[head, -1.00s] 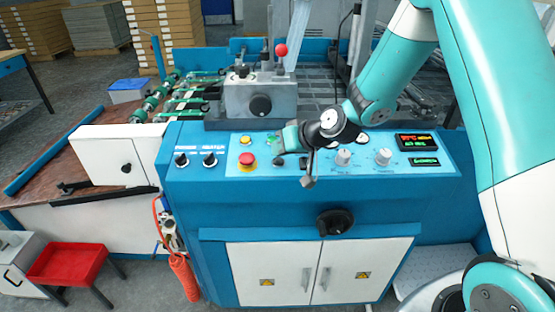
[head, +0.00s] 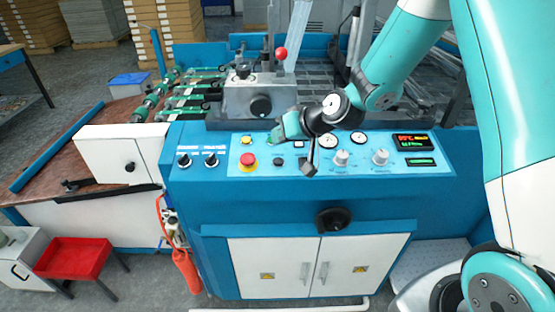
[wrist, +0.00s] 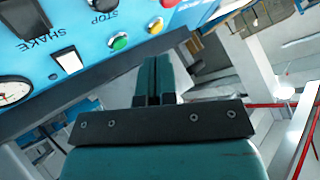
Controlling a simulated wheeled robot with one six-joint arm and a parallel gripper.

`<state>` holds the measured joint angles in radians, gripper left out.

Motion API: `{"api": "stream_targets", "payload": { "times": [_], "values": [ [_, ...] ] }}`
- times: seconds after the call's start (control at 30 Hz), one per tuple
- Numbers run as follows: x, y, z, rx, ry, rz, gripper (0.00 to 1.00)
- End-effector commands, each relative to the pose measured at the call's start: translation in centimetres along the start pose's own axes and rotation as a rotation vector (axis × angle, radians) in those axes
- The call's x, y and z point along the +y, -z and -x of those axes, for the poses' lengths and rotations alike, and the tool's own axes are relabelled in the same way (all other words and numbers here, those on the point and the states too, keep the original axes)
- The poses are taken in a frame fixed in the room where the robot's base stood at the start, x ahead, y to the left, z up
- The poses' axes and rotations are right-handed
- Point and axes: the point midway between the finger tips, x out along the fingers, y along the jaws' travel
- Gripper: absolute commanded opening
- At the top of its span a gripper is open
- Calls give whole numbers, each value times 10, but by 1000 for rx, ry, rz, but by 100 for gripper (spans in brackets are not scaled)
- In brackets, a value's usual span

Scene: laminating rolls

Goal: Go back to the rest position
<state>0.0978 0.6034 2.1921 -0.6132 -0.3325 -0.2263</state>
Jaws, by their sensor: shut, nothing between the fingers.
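My gripper (head: 283,132) is over the back left part of the control panel of the blue machine (head: 220,210), seen small in the head view. In the wrist view my gripper (wrist: 158,68) shows its two dark green fingers shut together with nothing between them. My arm reaches in from the right.
A red-knobbed lever (head: 281,54) stands behind my gripper on a grey block (head: 250,97). A red emergency button (head: 248,160) is on the panel's left. A black handle (head: 334,220) juts from the front. A red tray (head: 74,258) stands at lower left.

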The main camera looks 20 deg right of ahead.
Motion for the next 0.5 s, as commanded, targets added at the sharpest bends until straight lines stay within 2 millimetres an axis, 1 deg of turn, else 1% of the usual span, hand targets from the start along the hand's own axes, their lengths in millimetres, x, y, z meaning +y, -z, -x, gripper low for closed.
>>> {"api": "stream_targets", "payload": {
  "times": [0.37,0.43,0.47,0.5],
  "values": [
    [0,0,0,0,0,0,0],
    [-5,0,3,-9,6,6,0],
    [-10,1,6,-18,12,12,0],
    [-20,0,11,-37,22,24,0]
  ]
}}
